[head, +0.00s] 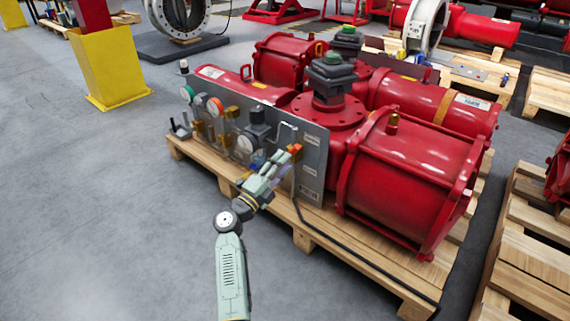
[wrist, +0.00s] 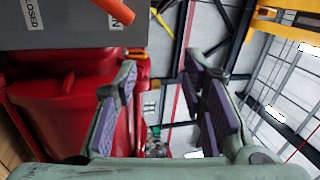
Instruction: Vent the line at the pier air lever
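A grey panel (head: 312,172) with gauges and valves stands along the front of the red actuator (head: 400,160) on a wooden pallet. An orange lever handle (head: 294,148) shows at the panel's right part, just beyond my gripper (head: 280,168). The lever lies above and left of the fingers there. Its pivot is hidden.
Gauges (head: 215,107) and brass fittings (head: 232,112) crowd the panel's left and middle. A black hose (head: 345,245) runs along the pallet (head: 305,240). A yellow post base (head: 115,65) stands at the back left. The grey floor (head: 90,200) at left is clear.

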